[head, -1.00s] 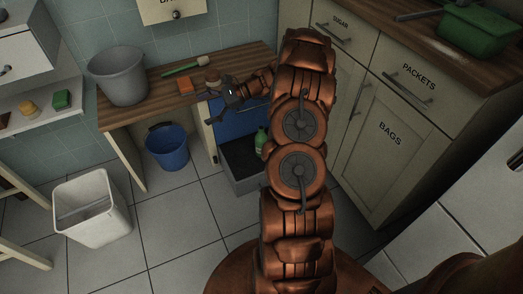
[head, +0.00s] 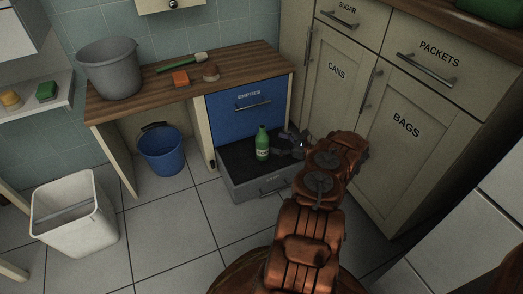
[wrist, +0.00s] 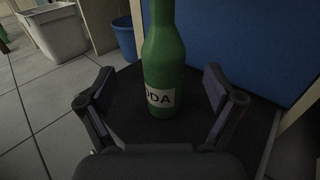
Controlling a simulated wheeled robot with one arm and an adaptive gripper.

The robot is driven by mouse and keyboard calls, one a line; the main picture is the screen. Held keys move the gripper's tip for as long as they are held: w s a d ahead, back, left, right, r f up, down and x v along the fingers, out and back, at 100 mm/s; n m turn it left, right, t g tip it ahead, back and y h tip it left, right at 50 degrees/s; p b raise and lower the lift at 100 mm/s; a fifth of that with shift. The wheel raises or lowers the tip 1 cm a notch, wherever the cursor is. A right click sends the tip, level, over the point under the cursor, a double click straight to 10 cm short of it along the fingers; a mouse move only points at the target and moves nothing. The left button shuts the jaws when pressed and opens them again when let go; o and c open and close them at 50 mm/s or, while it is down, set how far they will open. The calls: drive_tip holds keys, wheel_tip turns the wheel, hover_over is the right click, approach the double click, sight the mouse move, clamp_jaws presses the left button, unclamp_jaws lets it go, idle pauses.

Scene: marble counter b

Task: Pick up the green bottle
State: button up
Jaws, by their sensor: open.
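The green bottle (head: 262,143) stands upright on the dark top of a low grey step (head: 262,187) in front of the blue EMPTIES drawer. It has a pale label, and in the wrist view the bottle (wrist: 164,60) shows its label ending in "DA". My gripper (head: 283,145) is just right of the bottle in the head view, low over the step. In the wrist view my gripper (wrist: 160,95) is open, with one finger on each side of the bottle and a gap visible on both sides. The bottle's top is cut off there.
The blue drawer front (head: 250,105) rises close behind the bottle. A wooden worktop (head: 232,78) above holds a grey bucket (head: 110,70), an orange sponge (head: 180,78) and brushes. A blue bucket (head: 162,152) and white bin (head: 75,215) stand left. Cabinets (head: 385,120) stand right.

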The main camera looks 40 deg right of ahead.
sight(265, 140)
drive_tip(key=shift+d+f+b+x, duration=0.1)
drive_tip(key=shift+f+b+x, duration=0.15)
drive_tip(key=shift+b+x, duration=0.6)
drive_tip(key=shift+d+f+b+x, duration=0.1)
drive_tip(key=shift+f+b+x, duration=0.15)
drive_tip(key=shift+x, duration=0.95)
drive_tip(key=shift+f+b+x, duration=0.2)
drive_tip(key=shift+b+x, duration=0.45)
drive_tip(key=shift+x, duration=0.4)
drive_tip(key=shift+w+a+r, duration=0.1)
drive_tip(key=shift+w+a, duration=0.15)
drive_tip(key=shift+w, duration=0.35)
drive_tip(key=c, duration=1.1)
